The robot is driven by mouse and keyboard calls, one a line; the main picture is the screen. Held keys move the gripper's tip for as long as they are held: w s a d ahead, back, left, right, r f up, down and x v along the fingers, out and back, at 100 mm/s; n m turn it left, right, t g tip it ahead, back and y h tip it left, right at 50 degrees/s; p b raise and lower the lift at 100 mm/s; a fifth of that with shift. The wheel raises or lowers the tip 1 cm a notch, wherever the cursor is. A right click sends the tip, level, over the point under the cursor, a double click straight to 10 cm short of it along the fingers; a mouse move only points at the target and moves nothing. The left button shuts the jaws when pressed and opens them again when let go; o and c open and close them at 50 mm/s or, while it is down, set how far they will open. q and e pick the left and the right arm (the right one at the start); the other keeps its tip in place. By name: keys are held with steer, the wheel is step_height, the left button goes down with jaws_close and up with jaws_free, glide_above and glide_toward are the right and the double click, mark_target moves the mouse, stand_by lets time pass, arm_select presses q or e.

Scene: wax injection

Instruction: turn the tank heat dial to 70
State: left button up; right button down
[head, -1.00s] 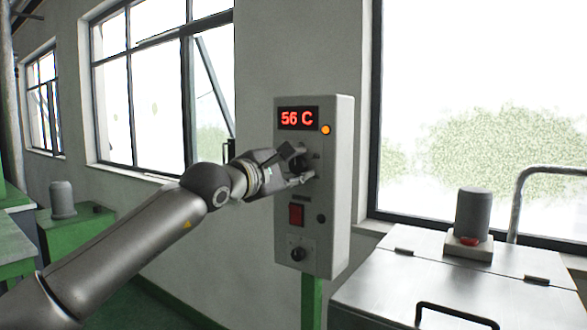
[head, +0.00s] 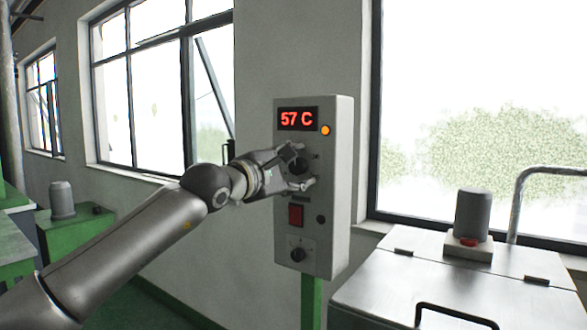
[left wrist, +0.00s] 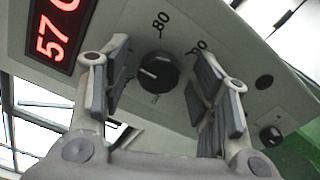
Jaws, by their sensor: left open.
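In the head view the gripper partly hides the dial. My right gripper is out of view.
An orange lamp (head: 326,130) is lit beside the display. A red switch (head: 296,215) and a smaller black knob (head: 297,254) sit below the dial. A metal tank with a lid (head: 400,290) stands to the right of the box.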

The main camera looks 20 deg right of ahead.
arm_select(q)
steer(key=shift+a, duration=0.1)
steer(key=v, duration=1.2)
